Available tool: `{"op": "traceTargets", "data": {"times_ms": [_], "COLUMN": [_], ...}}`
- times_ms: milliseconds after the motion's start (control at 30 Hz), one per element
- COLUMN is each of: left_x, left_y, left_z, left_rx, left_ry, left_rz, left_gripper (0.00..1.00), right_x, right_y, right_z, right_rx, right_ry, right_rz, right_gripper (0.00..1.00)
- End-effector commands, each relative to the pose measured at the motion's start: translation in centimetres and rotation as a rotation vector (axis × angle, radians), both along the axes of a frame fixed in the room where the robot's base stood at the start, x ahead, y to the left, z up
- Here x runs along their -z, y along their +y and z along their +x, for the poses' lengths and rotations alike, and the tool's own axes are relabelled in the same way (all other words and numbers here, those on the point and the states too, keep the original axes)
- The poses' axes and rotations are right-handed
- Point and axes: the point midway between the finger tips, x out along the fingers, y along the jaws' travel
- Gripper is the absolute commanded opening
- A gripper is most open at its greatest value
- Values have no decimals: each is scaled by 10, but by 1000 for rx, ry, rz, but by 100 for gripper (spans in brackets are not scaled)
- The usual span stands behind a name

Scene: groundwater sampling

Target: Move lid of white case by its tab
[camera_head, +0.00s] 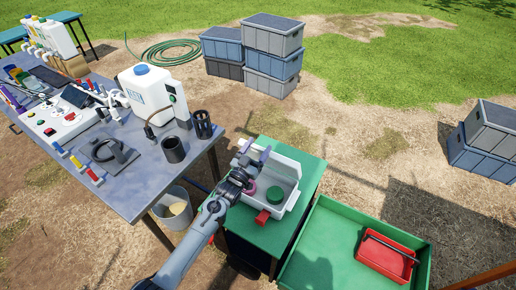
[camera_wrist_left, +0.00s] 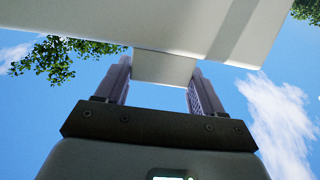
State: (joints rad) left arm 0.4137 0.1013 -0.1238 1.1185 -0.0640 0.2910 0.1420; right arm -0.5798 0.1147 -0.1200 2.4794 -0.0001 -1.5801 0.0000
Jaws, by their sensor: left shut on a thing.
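The white case (camera_head: 291,203) stands open on a green table. A pink round thing (camera_head: 249,188) and a green round thing (camera_head: 275,195) show inside it, and a red piece (camera_head: 262,217) is at its front. The lid (camera_head: 284,160) is raised at the far side of the case. In the left wrist view the lid (camera_wrist_left: 215,25) is a pale slab across the top. Its tab (camera_wrist_left: 165,67) sits between the fingers of my left gripper (camera_wrist_left: 160,82), which is shut on it. In the head view my left gripper (camera_head: 255,152) covers part of the lid and case. My right gripper is not in view.
A green tray (camera_head: 325,240) with a red box (camera_head: 386,258) is at the right front. A grey workbench (camera_head: 140,185) with a white container (camera_head: 146,95) and dark cups is at left. A bucket (camera_head: 178,208) stands below it. Grey crates (camera_head: 272,35) are stacked behind on open ground.

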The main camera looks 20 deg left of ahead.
Motion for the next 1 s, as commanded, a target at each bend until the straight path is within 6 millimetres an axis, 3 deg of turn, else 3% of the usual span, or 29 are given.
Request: {"op": "traceTargets", "data": {"times_ms": [100, 133, 267, 667, 1000], "left_x": [1, 1, 1, 2, 13], "left_y": [0, 0, 0, 1, 8], "left_z": [0, 0, 0, -4, -48], "left_rx": [-1, -1, -1, 0, 0], "left_ry": [3, 3, 3, 4, 5], "left_rz": [0, 0, 0, 1, 1], "left_gripper": [13, 69, 89, 89, 89], "right_x": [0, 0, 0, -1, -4], "right_y": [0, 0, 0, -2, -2], "right_z": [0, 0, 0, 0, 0], "right_rx": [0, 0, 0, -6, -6], "right_ry": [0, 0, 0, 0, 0], "right_rz": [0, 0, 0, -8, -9], "right_gripper": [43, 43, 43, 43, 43]}}
